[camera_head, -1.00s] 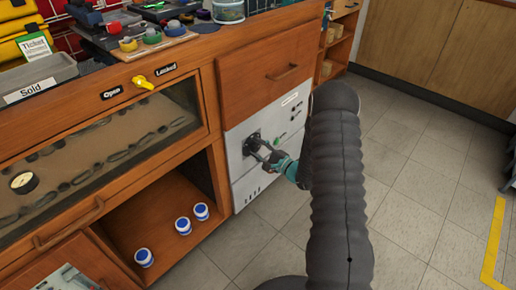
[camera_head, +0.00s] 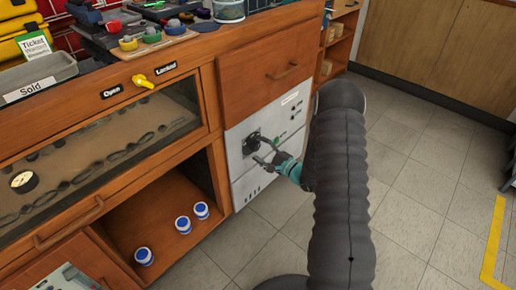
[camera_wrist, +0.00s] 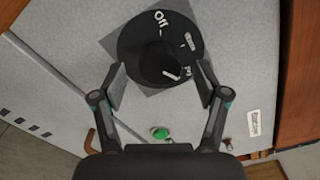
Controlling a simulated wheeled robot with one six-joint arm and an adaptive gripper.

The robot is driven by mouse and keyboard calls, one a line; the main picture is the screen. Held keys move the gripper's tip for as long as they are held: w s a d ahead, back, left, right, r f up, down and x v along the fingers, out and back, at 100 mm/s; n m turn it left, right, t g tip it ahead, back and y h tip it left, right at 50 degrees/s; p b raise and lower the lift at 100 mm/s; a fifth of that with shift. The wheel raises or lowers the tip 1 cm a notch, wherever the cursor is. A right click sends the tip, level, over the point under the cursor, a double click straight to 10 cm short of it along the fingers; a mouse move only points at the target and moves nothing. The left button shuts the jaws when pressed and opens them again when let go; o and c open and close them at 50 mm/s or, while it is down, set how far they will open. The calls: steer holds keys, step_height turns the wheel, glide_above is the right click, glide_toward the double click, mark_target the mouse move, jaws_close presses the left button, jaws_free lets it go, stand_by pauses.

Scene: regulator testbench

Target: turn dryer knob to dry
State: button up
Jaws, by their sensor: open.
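The dryer knob (camera_head: 251,143) is a dark round knob on the pale front panel (camera_head: 238,165) under the wooden drawer. In the wrist view the knob (camera_wrist: 150,45) is a black dial with white lettering. "Off" reads at its upper part, another label is at its right, and an upside-down label that looks like "Dry" is at its lower right. A white mark on the raised middle points toward that lower-right label. My gripper (camera_wrist: 160,76) is open, with one finger on each side of the knob's lower part. In the head view my gripper (camera_head: 264,151) is just in front of the knob.
A green button (camera_wrist: 160,133) sits on the panel near the knob. The yellow Open/Locked handle (camera_head: 143,82) is on the cabinet at left. Several blue-and-white jars stand on the open lower shelf (camera_head: 160,240).

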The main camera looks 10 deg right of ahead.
steer(key=v, duration=1)
